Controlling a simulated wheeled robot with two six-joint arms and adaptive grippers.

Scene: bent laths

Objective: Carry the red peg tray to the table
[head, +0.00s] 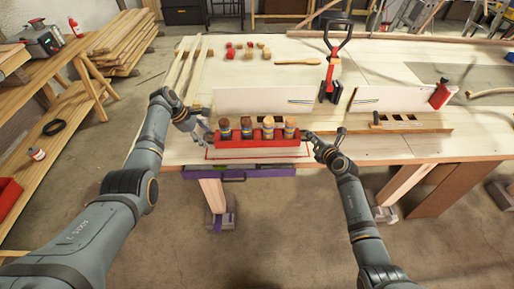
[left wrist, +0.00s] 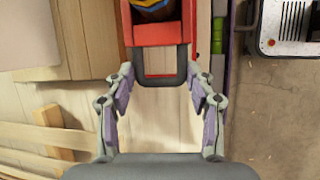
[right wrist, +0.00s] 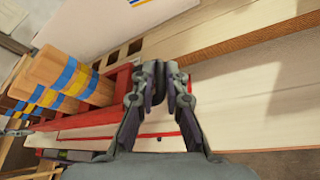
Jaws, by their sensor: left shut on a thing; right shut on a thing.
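The red peg tray (head: 258,142) is level at the near edge of the workbench, over a red outline (head: 308,155) on its top. I cannot tell whether it touches the top. Several upright wooden pegs (head: 268,128) with blue and yellow bands stand in it. My left gripper (head: 203,130) is shut on the dark handle (left wrist: 160,80) at the tray's left end. My right gripper (head: 312,139) is shut at the tray's right end, where its fingers (right wrist: 160,85) mostly hide the handle. The tray's red wall (right wrist: 118,85) shows beside them.
White upright panels (head: 250,98) stand just behind the tray. A wooden rail with holes (head: 430,122) lies to the right. Red and tan blocks (head: 250,50) and a black-handled red tool (head: 332,85) are farther back.

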